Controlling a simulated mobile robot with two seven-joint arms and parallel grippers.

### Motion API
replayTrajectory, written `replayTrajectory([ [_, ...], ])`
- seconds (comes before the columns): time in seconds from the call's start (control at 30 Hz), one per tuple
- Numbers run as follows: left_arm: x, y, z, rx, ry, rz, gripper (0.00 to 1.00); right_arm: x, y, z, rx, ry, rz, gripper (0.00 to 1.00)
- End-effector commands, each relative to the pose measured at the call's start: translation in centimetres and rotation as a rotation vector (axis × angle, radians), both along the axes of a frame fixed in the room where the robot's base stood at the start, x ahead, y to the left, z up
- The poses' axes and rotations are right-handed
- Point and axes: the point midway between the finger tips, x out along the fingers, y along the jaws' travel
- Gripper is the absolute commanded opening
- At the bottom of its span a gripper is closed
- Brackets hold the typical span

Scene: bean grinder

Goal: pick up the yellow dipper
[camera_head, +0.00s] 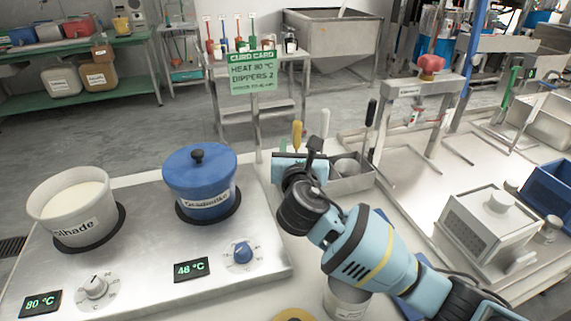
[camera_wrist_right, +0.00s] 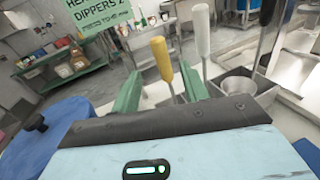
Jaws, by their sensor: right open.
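The yellow dipper shows as an upright yellow handle (camera_head: 297,133) just behind my right gripper (camera_head: 302,163) in the head view; its lower part is hidden. In the right wrist view, the yellow handle (camera_wrist_right: 161,58) rises in the gap between the two green fingers of my right gripper (camera_wrist_right: 158,72), leaning slightly. The fingers are apart, and I see no contact with the handle. A white-handled dipper (camera_wrist_right: 201,38) stands just right of the right finger. My left gripper is not in view.
A metal bin (camera_head: 352,183) and a black-handled tool (camera_head: 371,113) are close on the right. A blue pot (camera_head: 200,178) and a white pot (camera_head: 75,207) stand on the hotplate at left. A green card (camera_head: 252,72) stands behind.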

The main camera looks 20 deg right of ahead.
Motion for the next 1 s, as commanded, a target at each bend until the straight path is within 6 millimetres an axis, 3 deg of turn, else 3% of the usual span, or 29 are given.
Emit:
replayTrajectory([
  [0.2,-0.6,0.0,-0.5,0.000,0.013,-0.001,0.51,0.5,-0.2,1.0,-0.065,-0.013,-0.010,0.45],
  [0.77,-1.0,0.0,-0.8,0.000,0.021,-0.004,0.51,3.3,-1.0,1.0,-0.061,-0.014,-0.010,0.45],
  [1.0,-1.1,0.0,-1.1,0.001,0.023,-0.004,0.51,6.2,-2.3,1.0,-0.061,-0.012,-0.011,0.45],
])
